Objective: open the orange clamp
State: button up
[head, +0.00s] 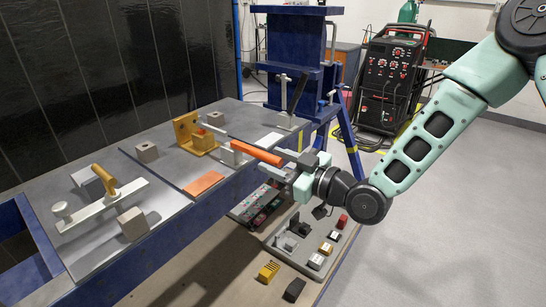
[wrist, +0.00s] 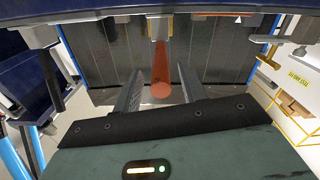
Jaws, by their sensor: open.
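The orange clamp's handle (head: 257,152) is a long orange bar. It lies nearly level and points out over the table's front edge toward my arm. Its grey metal base (head: 232,156) stands on the table. My gripper (head: 281,164) is open at the free end of the handle. In the wrist view the orange handle (wrist: 161,70) runs between the two fingers of my gripper (wrist: 160,88), with a gap visible on each side. The far end of the clamp is hard to make out in that view.
A yellow angle bracket (head: 187,134) stands behind the clamp. An orange plate (head: 203,183) lies to its left. A yellow-handled clamp (head: 105,181) and a black-handled clamp (head: 298,95) flank it. Several small blocks sit on the shelf below. Open floor is at right.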

jog(key=shift+w+a, duration=0.4)
jog(key=shift+a, duration=0.15)
grip_shut()
jog(key=shift+r, duration=0.1)
